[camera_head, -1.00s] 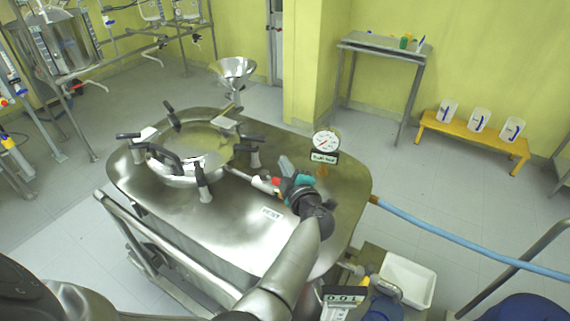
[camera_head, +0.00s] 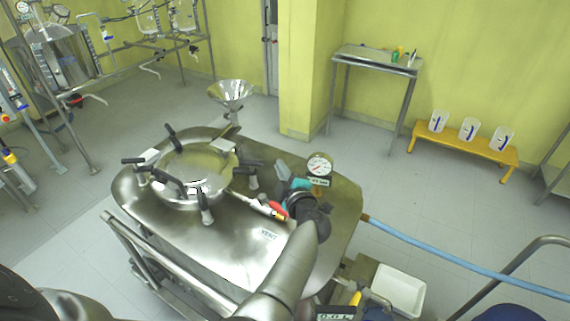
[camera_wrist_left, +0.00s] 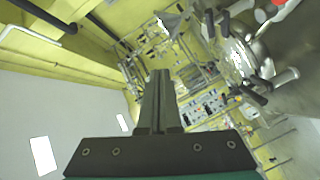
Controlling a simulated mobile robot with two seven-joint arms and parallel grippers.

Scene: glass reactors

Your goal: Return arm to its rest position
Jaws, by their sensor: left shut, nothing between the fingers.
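My left arm reaches up from the bottom of the head view over the steel vessel lid (camera_head: 225,240). Its gripper (camera_head: 283,170) is above the lid, between the red-handled valve (camera_head: 277,208) and the round dial gauge (camera_head: 320,166). In the left wrist view the two fingers (camera_wrist_left: 159,78) are together with nothing between them. The gripper's height above the lid is hard to tell. My right gripper is not in view.
A round glass hatch (camera_head: 190,172) with black-handled clamps sits on the lid, with a steel funnel (camera_head: 231,92) behind. A blue hose (camera_head: 450,253) runs right. A yellow bench (camera_head: 465,148) with several beakers and a steel table (camera_head: 375,60) stand near the wall.

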